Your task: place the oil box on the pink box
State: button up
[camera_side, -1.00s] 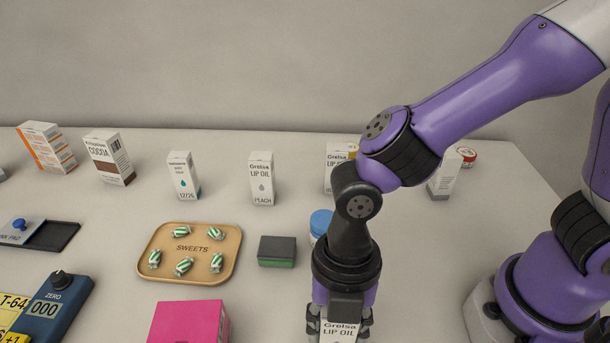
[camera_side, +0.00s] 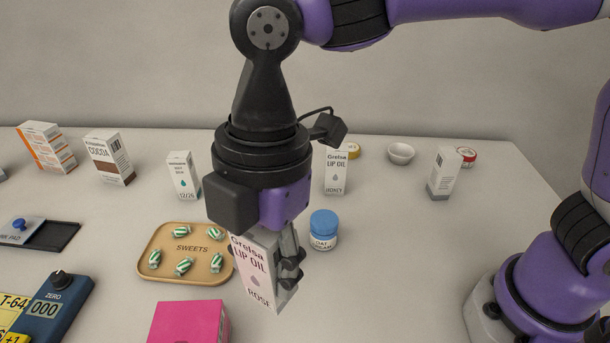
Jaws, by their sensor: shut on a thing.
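My gripper (camera_side: 287,262) is shut on a white Grelsa lip oil box (camera_side: 257,277) marked ROSE. It holds the box raised and slightly tilted, to the upper right of the pink box and apart from it in the picture. The pink box (camera_side: 189,322) stands at the bottom of the view, its lower part cut off by the frame edge. Two other lip oil boxes exist in the scene: the one marked HONEY (camera_side: 336,172) stands at the back; the PEACH one is hidden behind my arm now.
A tan tray (camera_side: 150,272) of wrapped sweets lies just behind the pink box. A blue-lidded jar (camera_side: 323,230) stands right of my gripper. A blue device with a knob (camera_side: 58,305) is at left. The counter at front right is clear.

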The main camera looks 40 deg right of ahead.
jog(key=w+a+r+m+t, duration=0.1)
jog(key=w+a+r+m, duration=0.1)
jog(key=w+a+m, duration=0.35)
jog(key=m, duration=0.2)
send_over(207, 329)
notch_tip(207, 329, down, 8)
jog(key=shift+r, duration=0.25)
jog(key=shift+f, duration=0.15)
jog(key=o, duration=1.3)
jog(key=shift+c, duration=0.2)
